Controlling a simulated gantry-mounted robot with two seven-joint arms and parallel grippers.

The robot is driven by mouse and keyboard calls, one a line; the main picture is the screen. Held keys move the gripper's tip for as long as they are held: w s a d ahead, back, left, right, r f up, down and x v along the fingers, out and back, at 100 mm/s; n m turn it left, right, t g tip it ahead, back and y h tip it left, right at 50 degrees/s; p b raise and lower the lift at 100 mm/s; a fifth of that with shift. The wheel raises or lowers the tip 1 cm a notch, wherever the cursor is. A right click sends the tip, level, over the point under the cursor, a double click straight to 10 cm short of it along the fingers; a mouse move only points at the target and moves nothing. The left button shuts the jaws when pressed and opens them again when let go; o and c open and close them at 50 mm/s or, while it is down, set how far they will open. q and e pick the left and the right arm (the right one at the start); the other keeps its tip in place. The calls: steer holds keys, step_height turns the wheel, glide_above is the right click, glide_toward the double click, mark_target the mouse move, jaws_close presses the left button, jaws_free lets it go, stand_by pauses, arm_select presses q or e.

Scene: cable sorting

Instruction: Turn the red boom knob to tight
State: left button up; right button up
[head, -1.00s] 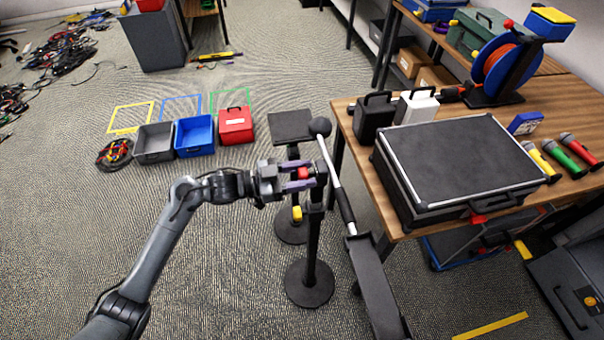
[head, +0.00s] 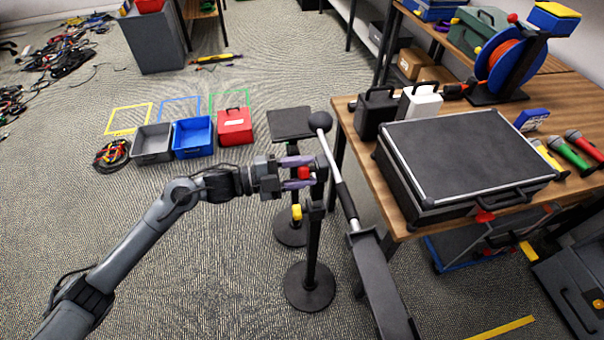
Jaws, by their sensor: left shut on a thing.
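The red boom knob (head: 304,173) sits at the top of a black stand (head: 310,245) with a round base. My left gripper (head: 301,173) comes in from the left, its purple-grey fingers shut on the knob, one on its far side and one on its near side. The fingers hide part of the knob. The boom pole (head: 339,178) runs slanting beside the stand, with a dark ball-shaped microphone (head: 320,122) at its upper end. A yellow knob (head: 297,212) sits lower, near the stand.
A wooden table (head: 404,226) on the right holds a black flight case (head: 465,160), several microphones and a cable reel (head: 502,62). A second stand with a flat dark top (head: 291,122) is just behind. Grey (head: 152,145), blue (head: 192,138) and red (head: 235,125) bins stand on the floor.

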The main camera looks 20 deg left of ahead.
arm_select(q)
steer(key=m+b, duration=0.2)
steer(key=m, duration=0.2)
steer(key=shift+f, duration=0.2)
steer(key=shift+m+b, duration=0.7)
steer(key=shift+m, duration=0.1)
steer(key=shift+r, duration=0.1)
steer(key=o, duration=0.9)
steer(key=shift+o, duration=0.5)
steer(key=shift+a, duration=0.15)
